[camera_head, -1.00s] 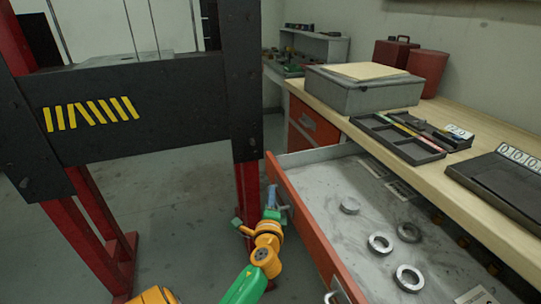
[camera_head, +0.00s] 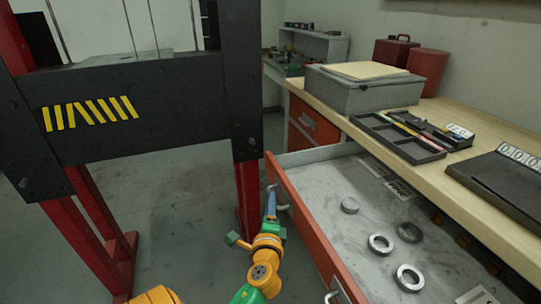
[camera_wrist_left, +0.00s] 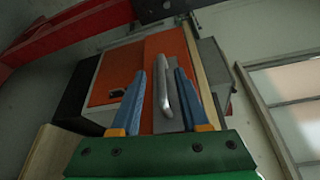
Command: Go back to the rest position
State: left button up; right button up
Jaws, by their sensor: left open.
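My left gripper (camera_head: 271,207) is at the lower middle of the head view, low beside the orange front of the open drawer (camera_head: 306,222). In the left wrist view its two blue fingers (camera_wrist_left: 164,95) are spread apart with nothing gripped. A metal drawer handle (camera_wrist_left: 162,86) shows between and beyond the fingers in that view. In the head view a handle (camera_head: 277,197) on the drawer front is close to the fingertips; I cannot tell whether they touch. My right gripper is not in view.
The drawer holds several metal rings (camera_head: 380,244). The wooden workbench (camera_head: 480,187) above it carries a grey box (camera_head: 365,90), black trays (camera_head: 398,138) and red containers (camera_head: 428,72). A black and red press frame (camera_head: 150,115) stands on the left. Floor between them is clear.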

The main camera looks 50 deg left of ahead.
pick_arm(q)
jog(key=v, duration=0.3)
